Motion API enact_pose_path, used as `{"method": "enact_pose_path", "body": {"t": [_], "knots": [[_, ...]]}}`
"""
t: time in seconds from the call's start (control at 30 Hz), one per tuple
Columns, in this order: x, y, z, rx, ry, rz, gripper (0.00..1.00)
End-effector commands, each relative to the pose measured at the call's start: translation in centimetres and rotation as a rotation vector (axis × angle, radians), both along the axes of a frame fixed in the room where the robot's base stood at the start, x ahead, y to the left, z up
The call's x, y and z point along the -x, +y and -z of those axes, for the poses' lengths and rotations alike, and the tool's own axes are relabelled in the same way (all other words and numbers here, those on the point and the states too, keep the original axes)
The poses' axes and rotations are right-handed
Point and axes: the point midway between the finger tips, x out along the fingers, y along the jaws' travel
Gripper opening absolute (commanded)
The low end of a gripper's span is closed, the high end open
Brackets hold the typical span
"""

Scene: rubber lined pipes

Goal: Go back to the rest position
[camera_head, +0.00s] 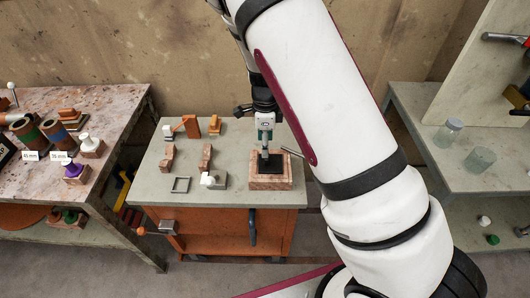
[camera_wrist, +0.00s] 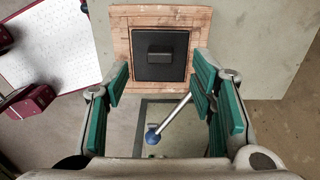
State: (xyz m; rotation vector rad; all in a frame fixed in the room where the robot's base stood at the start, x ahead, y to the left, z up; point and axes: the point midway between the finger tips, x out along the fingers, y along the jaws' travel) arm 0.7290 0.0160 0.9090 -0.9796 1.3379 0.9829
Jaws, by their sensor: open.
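My gripper (camera_head: 264,152) hangs over the right part of the grey-topped orange cabinet in the head view. It points down above a wooden block with a black square top. In the wrist view my gripper (camera_wrist: 160,78) has its green-padded fingers spread apart with nothing held between them. The wooden block (camera_wrist: 120,45) lies ahead of the fingertips, and its black square plate (camera_wrist: 158,73) carries a small raised dark grip. The fingers look clear of that grip. My white arm covers much of the right side of the head view.
The cabinet top (camera_head: 226,150) holds several small wooden and metal parts left of the block. A metal rod with a blue ball end (camera_wrist: 153,136) shows between the fingers. A side table (camera_head: 110,103) stands left, and a grey bench (camera_head: 447,180) with glass jars stands right.

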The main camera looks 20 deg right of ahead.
Motion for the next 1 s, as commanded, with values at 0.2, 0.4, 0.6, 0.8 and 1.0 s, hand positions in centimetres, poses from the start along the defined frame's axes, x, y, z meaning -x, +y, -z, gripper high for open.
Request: {"method": "enact_pose_path", "body": {"t": [0.2,0.4,0.6,0.8,1.0], "knots": [[-0.1,0.1,-3.7,0.0,-0.003,-0.002,0.51],[0.0,0.0,-4.9,-0.001,-0.001,0.0,0.51],[0.2,0.1,-5.5,-0.011,-0.003,-0.019,0.51],[2.1,0.7,-10.2,-0.083,-0.042,-0.194,0.51],[5.7,1.1,-16.6,-0.144,-0.125,-0.491,0.51]]}}
